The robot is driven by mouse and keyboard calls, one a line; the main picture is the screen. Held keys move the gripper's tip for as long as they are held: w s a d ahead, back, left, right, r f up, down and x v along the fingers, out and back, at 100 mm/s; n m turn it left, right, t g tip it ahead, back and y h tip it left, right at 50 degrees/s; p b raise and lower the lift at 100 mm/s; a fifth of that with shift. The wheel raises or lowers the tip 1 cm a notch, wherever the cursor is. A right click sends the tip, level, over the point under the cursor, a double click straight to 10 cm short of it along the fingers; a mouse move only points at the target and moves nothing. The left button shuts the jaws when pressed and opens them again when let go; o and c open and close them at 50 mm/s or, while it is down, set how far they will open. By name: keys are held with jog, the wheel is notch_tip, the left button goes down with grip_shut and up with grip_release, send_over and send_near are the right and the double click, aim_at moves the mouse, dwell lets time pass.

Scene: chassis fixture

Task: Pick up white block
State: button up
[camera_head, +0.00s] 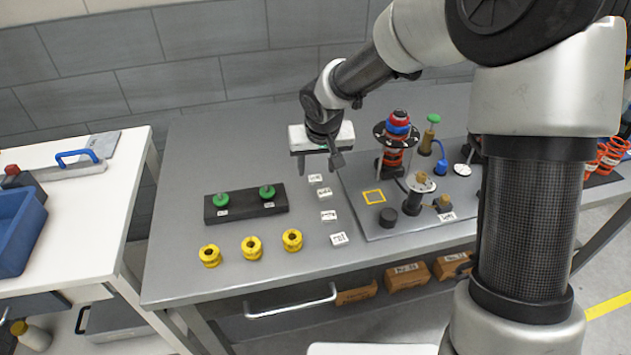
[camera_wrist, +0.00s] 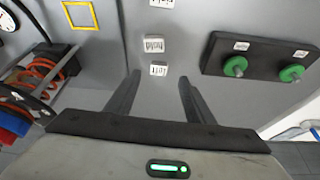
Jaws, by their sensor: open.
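Several small white blocks with black lettering stand in a row on the grey table. In the head view they are the far block (camera_head: 315,178), the second block (camera_head: 324,192), the third block (camera_head: 328,215) and the near block (camera_head: 338,239). My gripper (camera_head: 319,168) is open and points down over the far end of the row. In the wrist view, my gripper's open fingers (camera_wrist: 160,78) have a white block (camera_wrist: 158,70) showing between and just beyond their tips. Another block (camera_wrist: 154,44) lies behind it, and a third (camera_wrist: 162,3) is cut by the top edge.
A black bar with green knobs (camera_head: 246,204) lies left of the row. Several yellow spools (camera_head: 251,247) stand nearer the front edge. Right of the row is a grey plate (camera_head: 385,225) with a yellow square outline (camera_head: 373,197) and a red spring assembly (camera_head: 394,155).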

aim_at(315, 178)
jog(key=shift+w+b+x, duration=0.15)
jog(key=shift+x, duration=1.4)
jog(key=shift+w+b+x, duration=0.1)
jog(key=shift+b+x, duration=0.05)
jog(key=shift+x, duration=1.45)
jog(key=shift+d+r, duration=0.1)
jog(key=c, duration=1.1)
